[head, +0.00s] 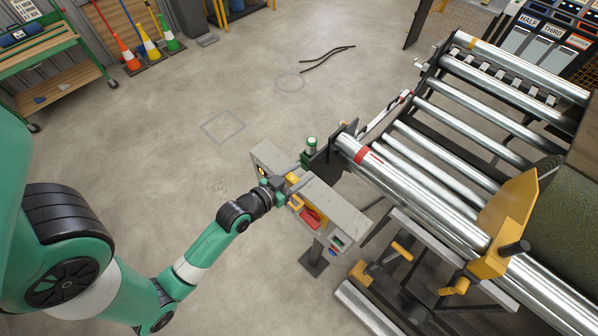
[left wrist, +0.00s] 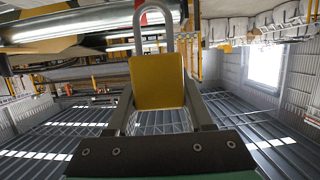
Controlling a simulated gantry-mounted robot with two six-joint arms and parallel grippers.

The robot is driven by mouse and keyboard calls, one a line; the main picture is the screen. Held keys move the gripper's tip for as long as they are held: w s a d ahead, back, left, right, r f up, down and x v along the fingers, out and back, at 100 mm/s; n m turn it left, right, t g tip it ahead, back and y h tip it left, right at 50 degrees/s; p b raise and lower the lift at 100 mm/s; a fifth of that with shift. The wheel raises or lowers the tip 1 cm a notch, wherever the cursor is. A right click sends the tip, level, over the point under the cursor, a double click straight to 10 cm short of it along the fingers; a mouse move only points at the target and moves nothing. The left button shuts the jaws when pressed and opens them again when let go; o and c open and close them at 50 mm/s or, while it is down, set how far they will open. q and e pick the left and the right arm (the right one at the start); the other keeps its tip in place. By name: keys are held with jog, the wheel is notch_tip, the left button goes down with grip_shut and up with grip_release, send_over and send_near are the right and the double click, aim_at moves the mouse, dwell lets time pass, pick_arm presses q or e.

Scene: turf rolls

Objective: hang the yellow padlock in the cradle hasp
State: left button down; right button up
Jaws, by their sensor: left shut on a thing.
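The yellow padlock (left wrist: 158,80) is between the two fingers of my left gripper (left wrist: 158,105) in the left wrist view. Its steel shackle (left wrist: 153,18) points away from the gripper, beyond the fingertips. In the head view my left gripper (head: 283,186) is at the left part of a grey panel box (head: 340,208) on a post. Small yellow parts show around it there, and I cannot tell which is the padlock. I cannot make out the cradle hasp for sure. My right gripper is not in view.
The panel carries a red part (head: 311,218), and a green-and-white cylinder (head: 311,146) stands behind it. Steel rollers (head: 430,190) and a yellow bracket (head: 505,225) fill the right side. A green bench (head: 45,55) and coloured cones (head: 150,48) stand far left. The floor between is mostly clear.

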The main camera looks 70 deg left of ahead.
pick_arm(q)
jog(key=shift+f+b, duration=2.5)
jog(key=shift+f, duration=0.45)
jog(key=shift+f+b, duration=2.05)
jog(key=shift+f, duration=0.5)
jog(key=shift+c, duration=1)
grip_release()
jog(key=b+v, duration=0.1)
jog(key=v, duration=1)
jog(key=shift+s+r+b, duration=0.2)
jog(key=shift+s+b, duration=0.1)
jog(key=shift+b, duration=0.05)
